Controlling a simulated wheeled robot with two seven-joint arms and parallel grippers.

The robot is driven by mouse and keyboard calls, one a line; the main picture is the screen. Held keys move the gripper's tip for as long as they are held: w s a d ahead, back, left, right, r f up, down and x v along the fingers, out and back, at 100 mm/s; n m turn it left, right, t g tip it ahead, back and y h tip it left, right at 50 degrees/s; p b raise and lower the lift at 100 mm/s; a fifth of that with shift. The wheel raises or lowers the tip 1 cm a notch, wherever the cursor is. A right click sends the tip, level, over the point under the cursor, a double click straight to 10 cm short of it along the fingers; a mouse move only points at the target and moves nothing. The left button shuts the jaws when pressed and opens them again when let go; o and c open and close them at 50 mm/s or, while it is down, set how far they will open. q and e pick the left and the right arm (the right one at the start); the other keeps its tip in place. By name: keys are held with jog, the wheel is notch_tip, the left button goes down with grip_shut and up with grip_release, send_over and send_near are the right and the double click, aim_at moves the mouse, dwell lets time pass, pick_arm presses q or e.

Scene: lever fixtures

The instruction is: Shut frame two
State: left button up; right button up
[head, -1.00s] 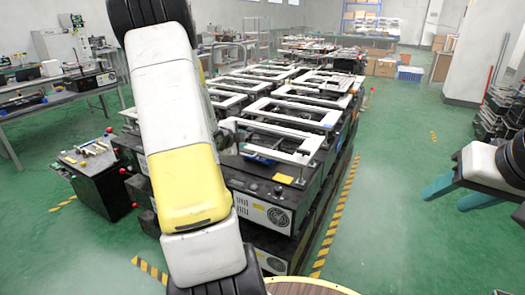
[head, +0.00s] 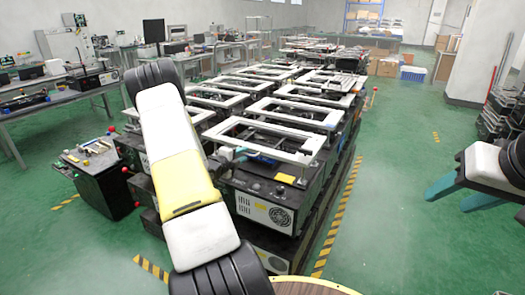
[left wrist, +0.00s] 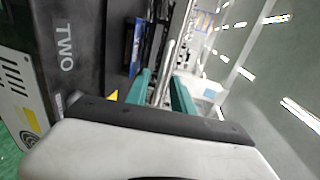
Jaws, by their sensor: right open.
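The nearest black box (head: 265,195) carries a white rectangular frame (head: 300,158) held above its top, sloping slightly. In the left wrist view, a black box side marked TWO (left wrist: 65,48) stands at the left. My left gripper (head: 238,153) is at the left front corner of the nearest frame, partly hidden by my arm. In the left wrist view, its two teal fingers (left wrist: 160,78) are apart, with a metal rod (left wrist: 173,55) running between them. I cannot tell whether they touch it. My right gripper (head: 455,195) is open and empty at the right, far from the boxes.
More boxes with white frames (head: 290,107) stand in rows behind the nearest one. A black cart (head: 100,175) stands at the left. A round wooden table edge (head: 310,286) is at the bottom. The green floor (head: 400,150) at the right is clear.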

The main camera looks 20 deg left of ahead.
pick_arm(q)
jog(key=shift+w, duration=0.3)
grip_shut()
dwell(1.3)
